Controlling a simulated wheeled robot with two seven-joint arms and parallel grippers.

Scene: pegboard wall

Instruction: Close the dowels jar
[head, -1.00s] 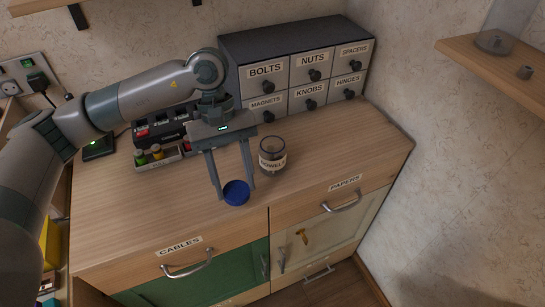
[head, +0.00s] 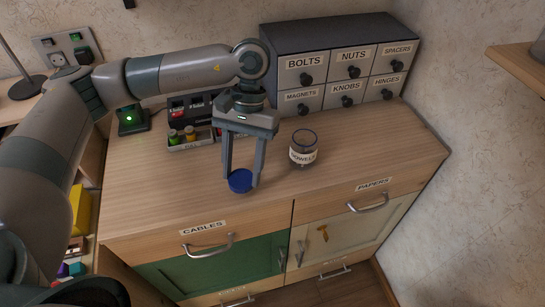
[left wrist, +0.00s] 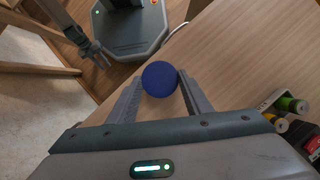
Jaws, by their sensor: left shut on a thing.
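The dowels jar (head: 303,148) is a clear glass jar with a "DOWELS" label, standing upright and open-topped on the wooden cabinet top. My left gripper (head: 241,183) points down to the left of the jar and is shut on a round blue lid (head: 240,181). In the left wrist view the blue lid (left wrist: 160,79) sits between the two fingertips. I cannot tell from the head view whether the lid touches the cabinet top.
A drawer unit (head: 336,67) with labelled drawers stands behind the jar. A small tray (head: 191,140) with batteries and a charger (head: 190,106) are at the back left. The cabinet top (head: 370,150) is clear right of the jar.

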